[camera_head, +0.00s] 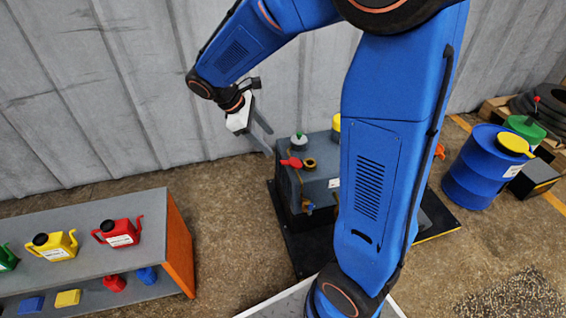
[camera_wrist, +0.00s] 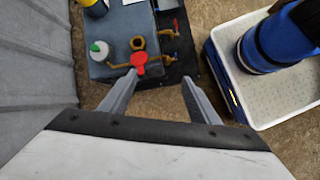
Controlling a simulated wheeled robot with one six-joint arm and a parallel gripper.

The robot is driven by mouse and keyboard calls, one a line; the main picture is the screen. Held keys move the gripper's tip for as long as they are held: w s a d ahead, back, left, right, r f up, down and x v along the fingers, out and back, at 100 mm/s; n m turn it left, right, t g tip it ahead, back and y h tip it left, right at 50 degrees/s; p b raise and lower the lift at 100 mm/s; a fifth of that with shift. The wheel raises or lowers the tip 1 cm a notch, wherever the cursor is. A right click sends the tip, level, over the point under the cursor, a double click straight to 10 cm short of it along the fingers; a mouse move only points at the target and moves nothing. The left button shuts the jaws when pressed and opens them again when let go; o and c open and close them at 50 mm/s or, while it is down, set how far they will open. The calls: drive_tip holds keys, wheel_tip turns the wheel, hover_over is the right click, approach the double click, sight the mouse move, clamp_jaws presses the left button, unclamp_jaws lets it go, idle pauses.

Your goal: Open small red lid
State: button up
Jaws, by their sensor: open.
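The small red lid (camera_head: 291,162) sits at the near left edge of the grey tank's top, next to a round brass opening (camera_head: 309,164). In the wrist view the red lid (camera_wrist: 138,62) shows ahead, near the left fingertip, with the brass opening (camera_wrist: 137,43) just beyond it. My gripper (camera_head: 270,142) is above and to the left of the tank, apart from the lid. In the wrist view my gripper (camera_wrist: 160,77) has its two fingers spread with nothing between them.
The grey tank (camera_head: 318,186) also carries a white-and-green cap (camera_head: 299,141) and valves on its side. A grey shelf (camera_head: 157,205) with coloured cans stands left. A blue barrel (camera_head: 480,170) stands right. The corrugated wall is close behind my arm.

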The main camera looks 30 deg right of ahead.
sight(282, 162)
drive_tip(key=w+a+f+n+h, duration=0.3)
drive_tip(key=w+f+n, duration=0.1)
drive_tip(key=w+f, duration=0.3)
drive_tip(key=x, duration=1.6)
drive_tip(key=shift+s+d+f, duration=0.15)
drive_tip(key=shift+f, duration=0.15)
drive_tip(key=shift+c, duration=0.3)
clamp_jaws()
drive_tip(key=shift+s+d+r+y, duration=0.1)
drive_tip(key=shift+d+r+y, duration=0.15)
drive_tip(key=shift+r+y, duration=0.25)
drive_tip(key=shift+d+r+y, duration=0.2)
drive_tip(key=shift+r+y, duration=0.1)
drive_tip(key=shift+y, duration=0.4)
drive_tip(key=shift+d+r, duration=0.15)
drive_tip(key=shift+r, duration=0.2)
